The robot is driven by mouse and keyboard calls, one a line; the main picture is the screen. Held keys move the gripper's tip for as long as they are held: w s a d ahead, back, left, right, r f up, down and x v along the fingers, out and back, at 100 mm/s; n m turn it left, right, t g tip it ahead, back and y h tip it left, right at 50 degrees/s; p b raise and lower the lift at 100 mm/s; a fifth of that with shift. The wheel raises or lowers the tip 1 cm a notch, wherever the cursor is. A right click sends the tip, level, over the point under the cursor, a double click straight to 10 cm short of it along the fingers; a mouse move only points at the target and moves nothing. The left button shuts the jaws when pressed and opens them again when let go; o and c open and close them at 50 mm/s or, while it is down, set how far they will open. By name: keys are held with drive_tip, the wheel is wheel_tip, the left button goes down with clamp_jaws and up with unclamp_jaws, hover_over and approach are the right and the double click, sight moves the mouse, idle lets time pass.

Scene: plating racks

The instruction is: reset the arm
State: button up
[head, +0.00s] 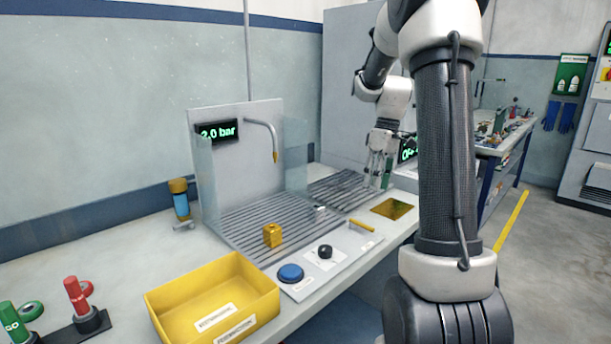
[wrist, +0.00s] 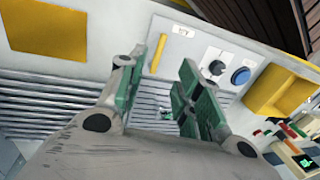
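My arm stands large in the right half of the head view and reaches back over the bench. My gripper (head: 379,172) hangs at the right end of the slatted grate (head: 232,224). In the wrist view its two green-padded fingers (wrist: 161,68) are apart with a clear gap between them, so it is open and holds nothing. A brass-coloured block (head: 272,236) sits on the front of the grate, away from my gripper. A small grey metal piece (head: 320,211) lies on the grate between the block and my gripper.
A panel with a blue button (head: 290,273) and a black knob (head: 325,251) fronts the grate. A yellow bin (head: 213,297) stands front left, near red and green gauges (head: 76,295). A clear screen (head: 296,155) and a bent spout (head: 262,125) rise behind.

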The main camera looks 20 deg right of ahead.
drive_tip(key=s+a+r+m+t+h, duration=0.1)
drive_tip(key=s+a+r+m+t, duration=0.1)
drive_tip(key=s+a, duration=0.5)
drive_tip(key=s+a+r+m+t+h, duration=0.1)
drive_tip(key=s+a, duration=0.6)
drive_tip(key=s, duration=0.7)
wheel_tip(320, 180, up, 4)
drive_tip(key=shift+s+a+f+m+t, duration=0.15)
drive_tip(key=shift+s+a+m+t, duration=0.15)
drive_tip(key=shift+m+t, duration=0.55)
drive_tip(key=shift+n, duration=0.25)
